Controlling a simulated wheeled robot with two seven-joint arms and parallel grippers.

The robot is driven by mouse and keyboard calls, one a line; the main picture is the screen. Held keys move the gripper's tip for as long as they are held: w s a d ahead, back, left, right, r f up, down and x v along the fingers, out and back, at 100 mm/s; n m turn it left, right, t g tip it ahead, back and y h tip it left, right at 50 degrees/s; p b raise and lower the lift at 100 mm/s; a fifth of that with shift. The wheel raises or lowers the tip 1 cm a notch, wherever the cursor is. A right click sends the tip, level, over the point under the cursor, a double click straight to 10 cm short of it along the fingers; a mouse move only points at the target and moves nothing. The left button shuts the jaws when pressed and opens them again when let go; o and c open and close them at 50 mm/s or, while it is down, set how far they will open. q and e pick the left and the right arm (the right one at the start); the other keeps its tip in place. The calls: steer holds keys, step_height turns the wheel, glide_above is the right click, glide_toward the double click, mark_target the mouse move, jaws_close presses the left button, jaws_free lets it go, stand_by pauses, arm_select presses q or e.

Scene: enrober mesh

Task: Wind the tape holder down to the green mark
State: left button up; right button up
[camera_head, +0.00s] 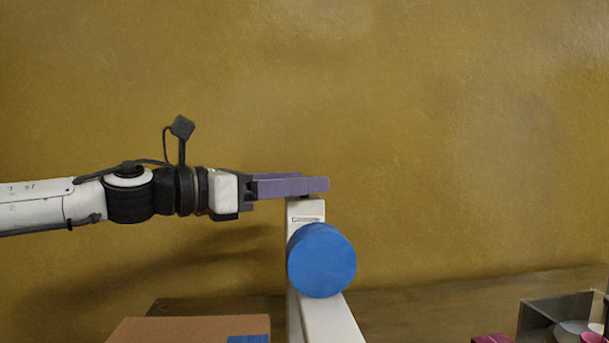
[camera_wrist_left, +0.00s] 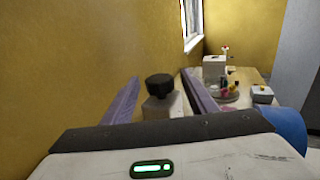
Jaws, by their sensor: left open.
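A white post (camera_head: 306,211) stands upright with a blue disc (camera_head: 321,260), perhaps the tape roll, on its front. The disc's edge shows at the right of the left wrist view (camera_wrist_left: 288,128). My left gripper (camera_head: 322,184) lies level just above the post top, its purple fingers pointing right. In the left wrist view its fingers are apart, with a black round knob (camera_wrist_left: 160,87) on a white block (camera_wrist_left: 162,107) showing between them; I see no contact. In the head view the fingers hide the knob. I see no green mark. My right gripper is out of view.
A brown box (camera_head: 185,331) stands left of the post. A dark open tray (camera_head: 540,316) with small items is at the lower right. The left wrist view shows a table with a white box (camera_wrist_left: 214,67) and a clear dish. A yellow wall (camera_head: 450,120) stands behind.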

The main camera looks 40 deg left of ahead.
arm_select(q)
steer(key=shift+x, duration=0.75)
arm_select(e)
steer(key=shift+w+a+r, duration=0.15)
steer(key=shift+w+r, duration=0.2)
arm_select(q)
steer(key=c, duration=1.1)
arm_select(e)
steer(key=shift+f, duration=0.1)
arm_select(q)
steer(key=shift+m+h, duration=0.3)
steer(key=shift+h, duration=0.2)
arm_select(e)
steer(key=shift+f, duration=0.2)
